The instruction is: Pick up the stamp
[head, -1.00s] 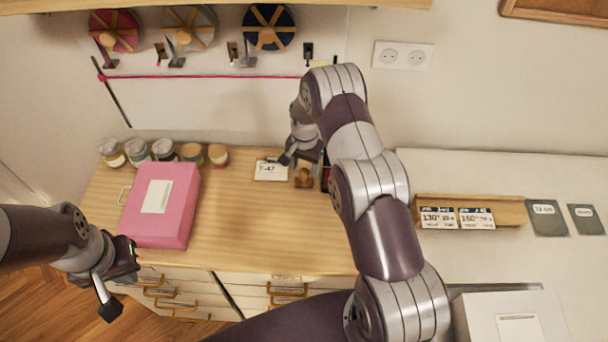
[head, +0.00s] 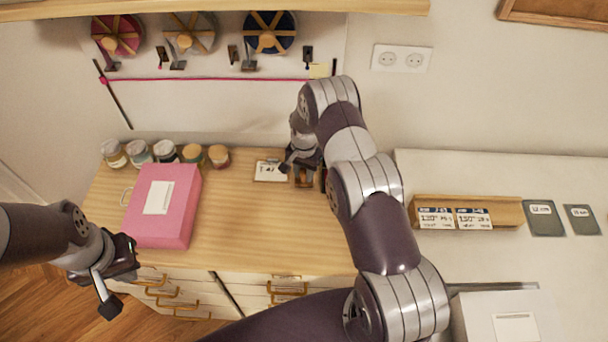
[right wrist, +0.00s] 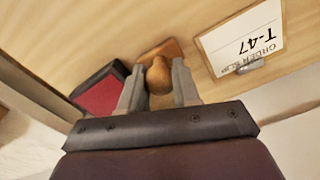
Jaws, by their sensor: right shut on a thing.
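The stamp is a small wooden piece with a round knob handle (right wrist: 158,76), standing on the wooden counter in the right wrist view. In the head view it shows only in part (head: 304,181), below my right gripper (head: 303,166). In the right wrist view my right gripper (right wrist: 157,82) has one finger on each side of the knob and is shut on it. The stamp's base appears to rest on the counter. My left gripper (head: 113,284) hangs empty in front of the counter at the left; its finger spacing is unclear.
An order slip card (right wrist: 245,42) marked T-47 lies beside the stamp. A red pad in a dark case (right wrist: 100,90) lies on its other side. A pink box (head: 183,222) and several jars (head: 165,151) stand to the left. Between box and card the counter is clear.

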